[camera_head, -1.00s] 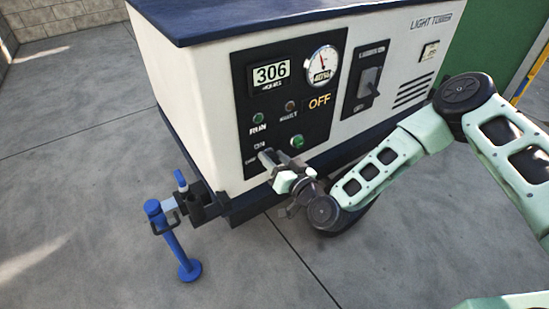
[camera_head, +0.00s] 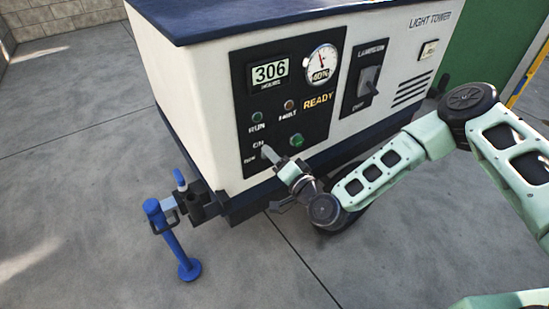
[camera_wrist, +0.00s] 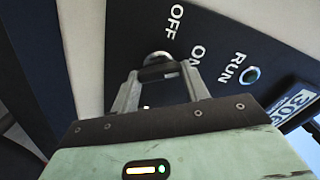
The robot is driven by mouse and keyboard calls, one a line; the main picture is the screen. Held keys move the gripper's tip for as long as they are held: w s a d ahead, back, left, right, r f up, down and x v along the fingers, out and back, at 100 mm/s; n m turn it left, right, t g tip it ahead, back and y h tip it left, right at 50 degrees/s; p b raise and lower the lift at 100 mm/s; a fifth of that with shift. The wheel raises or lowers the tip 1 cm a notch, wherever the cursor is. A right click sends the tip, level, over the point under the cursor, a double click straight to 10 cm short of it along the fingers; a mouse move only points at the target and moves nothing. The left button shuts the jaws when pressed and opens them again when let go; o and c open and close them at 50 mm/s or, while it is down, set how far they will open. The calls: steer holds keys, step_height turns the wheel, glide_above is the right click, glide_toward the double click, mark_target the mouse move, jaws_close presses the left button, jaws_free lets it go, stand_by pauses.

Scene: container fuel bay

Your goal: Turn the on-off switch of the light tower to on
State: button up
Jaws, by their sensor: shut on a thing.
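The light tower (camera_head: 200,110) is a white and navy trailer unit with a dark control panel (camera_head: 325,100). Its on-off switch is low on the panel, beside a small ON label; in the wrist view the grey rounded switch (camera_wrist: 158,60) shows between my fingers, with OFF, ON and RUN printed around it. My gripper (camera_head: 270,155) reaches the panel at the switch and is shut on it; in the wrist view the two fingers (camera_wrist: 160,82) stand on either side of it. The fingers partly hide the switch.
A green button (camera_head: 296,140) sits just above my gripper. A second dark panel with a lever switch (camera_head: 368,80) is to the right. A blue jack stand (camera_head: 172,238) and the hitch are at lower left. The concrete floor in front is clear.

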stand_by(0.4)
steer(key=o, duration=1)
steer(key=p+v, duration=0.1)
steer(key=v, duration=1.6)
steer(key=shift+s+d+p, duration=0.2)
steer(key=shift+p, duration=0.1)
